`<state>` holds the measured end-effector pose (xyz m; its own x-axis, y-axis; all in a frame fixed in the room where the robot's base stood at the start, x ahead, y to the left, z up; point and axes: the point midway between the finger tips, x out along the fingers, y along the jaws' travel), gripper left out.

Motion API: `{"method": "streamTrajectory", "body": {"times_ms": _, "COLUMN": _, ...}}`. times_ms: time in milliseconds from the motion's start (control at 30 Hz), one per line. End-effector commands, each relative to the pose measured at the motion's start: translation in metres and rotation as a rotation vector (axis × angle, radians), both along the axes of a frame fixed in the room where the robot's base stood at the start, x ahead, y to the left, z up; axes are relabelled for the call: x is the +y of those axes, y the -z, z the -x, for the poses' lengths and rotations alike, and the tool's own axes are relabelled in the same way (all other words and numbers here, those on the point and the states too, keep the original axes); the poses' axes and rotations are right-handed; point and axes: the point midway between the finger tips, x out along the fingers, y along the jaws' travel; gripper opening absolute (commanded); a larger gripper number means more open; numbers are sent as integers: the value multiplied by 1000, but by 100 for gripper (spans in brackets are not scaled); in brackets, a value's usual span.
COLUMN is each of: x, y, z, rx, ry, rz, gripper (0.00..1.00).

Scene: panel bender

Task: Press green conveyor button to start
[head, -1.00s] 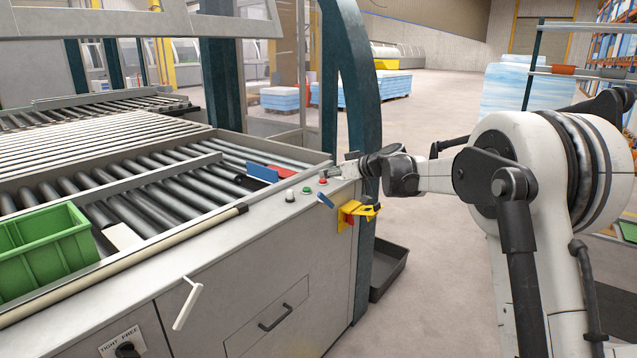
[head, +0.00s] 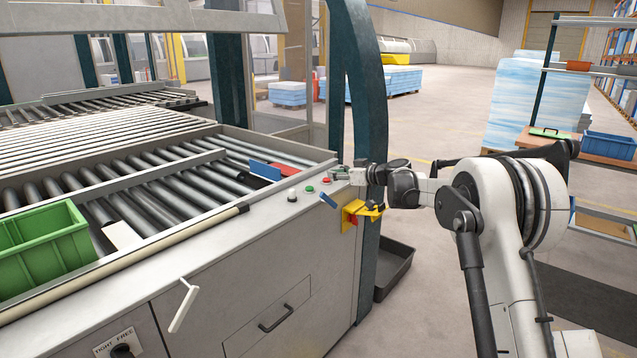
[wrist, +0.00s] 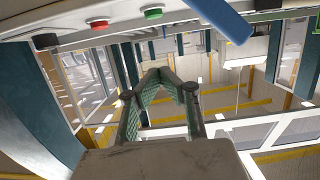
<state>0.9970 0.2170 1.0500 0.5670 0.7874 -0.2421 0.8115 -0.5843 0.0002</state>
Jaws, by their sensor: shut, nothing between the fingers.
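The green button (head: 310,189) sits on the grey top rail of the conveyor front, between a red button (head: 326,181) and a pale round button (head: 292,195). My gripper (head: 335,174) is shut and empty at the right end of this row, close to the red button. In the wrist view, the shut fingertips (wrist: 167,75) point away from the camera. The green button (wrist: 153,13) and the red button (wrist: 98,24) show at the top edge, apart from the fingers. A black button (wrist: 45,40) is left of the red one.
A blue handle (head: 328,199) and a yellow-and-red switch (head: 352,213) stick out just below the buttons. A dark green post (head: 371,100) stands close behind my gripper. A green crate (head: 45,249) sits on the rollers at left.

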Motion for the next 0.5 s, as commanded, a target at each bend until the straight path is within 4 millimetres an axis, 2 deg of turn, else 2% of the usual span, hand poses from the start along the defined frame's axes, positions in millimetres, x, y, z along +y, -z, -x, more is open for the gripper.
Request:
{"method": "streamTrajectory", "body": {"times_ms": 167, "x": 16, "y": 6, "z": -11, "rx": 0, "ry": -2, "rz": 0, "gripper": 0}}
{"method": "streamTrajectory", "body": {"times_ms": 500, "x": 63, "y": 20, "z": -45, "rx": 0, "ry": -2, "rz": 0, "gripper": 0}}
